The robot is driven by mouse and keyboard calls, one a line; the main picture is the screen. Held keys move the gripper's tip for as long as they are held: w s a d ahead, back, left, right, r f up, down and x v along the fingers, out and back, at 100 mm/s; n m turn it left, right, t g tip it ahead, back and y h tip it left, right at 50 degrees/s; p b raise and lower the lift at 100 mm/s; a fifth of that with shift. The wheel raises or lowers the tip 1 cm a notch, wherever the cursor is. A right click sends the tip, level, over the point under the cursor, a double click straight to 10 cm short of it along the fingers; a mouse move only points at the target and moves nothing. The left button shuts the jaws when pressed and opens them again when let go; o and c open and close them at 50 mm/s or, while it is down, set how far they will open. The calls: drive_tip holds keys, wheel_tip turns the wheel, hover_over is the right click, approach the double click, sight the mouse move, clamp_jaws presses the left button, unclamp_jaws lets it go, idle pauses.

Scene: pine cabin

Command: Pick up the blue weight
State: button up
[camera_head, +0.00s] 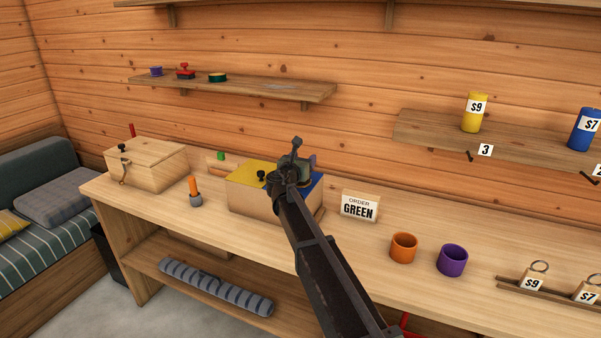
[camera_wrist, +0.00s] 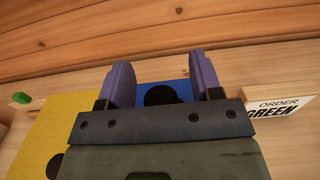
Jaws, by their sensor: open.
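I see nothing that I can clearly tell to be a blue weight. A wooden box (camera_head: 252,199) on the workbench has a yellow top panel (camera_head: 243,171) and a blue panel (camera_head: 316,187) beside it. My gripper (camera_head: 299,163) is over the blue side and hides much of it. In the wrist view my gripper (camera_wrist: 164,75) is open, with its two purple-grey fingers either side of a dark round knob (camera_wrist: 161,94) on the blue panel (camera_wrist: 177,86). I cannot tell whether the fingers touch anything. A blue canister (camera_head: 584,130) marked $7 stands on the right wall shelf.
An "ORDER GREEN" sign (camera_head: 359,207) stands right of the box. Orange (camera_head: 403,248) and purple (camera_head: 452,260) cups stand further right, before ringed blocks with price tags (camera_head: 533,279). A lidded wooden box (camera_head: 146,162) and an orange-handled tool (camera_head: 195,190) are at left.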

clamp_jaws()
drive_tip(key=shift+r, duration=0.1)
idle(0.3)
